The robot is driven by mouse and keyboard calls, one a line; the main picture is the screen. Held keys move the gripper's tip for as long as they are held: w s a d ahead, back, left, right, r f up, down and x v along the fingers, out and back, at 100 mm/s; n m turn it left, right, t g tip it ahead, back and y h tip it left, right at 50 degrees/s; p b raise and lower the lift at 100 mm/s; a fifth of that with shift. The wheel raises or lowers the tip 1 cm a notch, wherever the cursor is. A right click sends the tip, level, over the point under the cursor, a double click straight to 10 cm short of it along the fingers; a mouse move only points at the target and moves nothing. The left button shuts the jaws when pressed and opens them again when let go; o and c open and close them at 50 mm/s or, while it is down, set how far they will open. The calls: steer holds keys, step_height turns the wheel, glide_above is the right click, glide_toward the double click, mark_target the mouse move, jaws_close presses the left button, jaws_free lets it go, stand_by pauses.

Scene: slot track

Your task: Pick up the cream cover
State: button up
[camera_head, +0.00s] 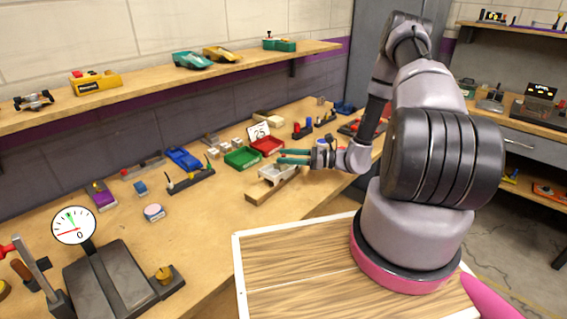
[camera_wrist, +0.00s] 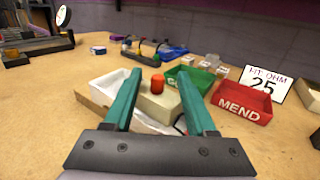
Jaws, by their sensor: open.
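A cream block-like piece, which looks like the cream cover (camera_wrist: 152,106), shows between my fingers in the wrist view. An orange-red peg (camera_wrist: 157,83) stands up at its top. It is at the white tray (camera_wrist: 105,88); whether it rests inside or against it I cannot tell. In the head view the white tray (camera_head: 279,173) sits by a wooden block, and I cannot make out the cream piece there. My gripper (camera_head: 282,157), with green fingers, is open and empty just above the tray. It also shows in the wrist view (camera_wrist: 146,82), its fingers on either side of the piece.
A green bin (camera_head: 242,158) and a red bin (camera_head: 267,146) stand just behind the tray, with a "25" sign (camera_head: 259,132). A tool rack (camera_head: 190,179) lies to the left. A dial gauge (camera_head: 74,225) stands at the front left. Bare bench (camera_head: 205,215) lies between.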

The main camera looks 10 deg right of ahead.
steer(key=shift+x, duration=2)
steer(key=shift+s+f, duration=0.1)
jaws_close()
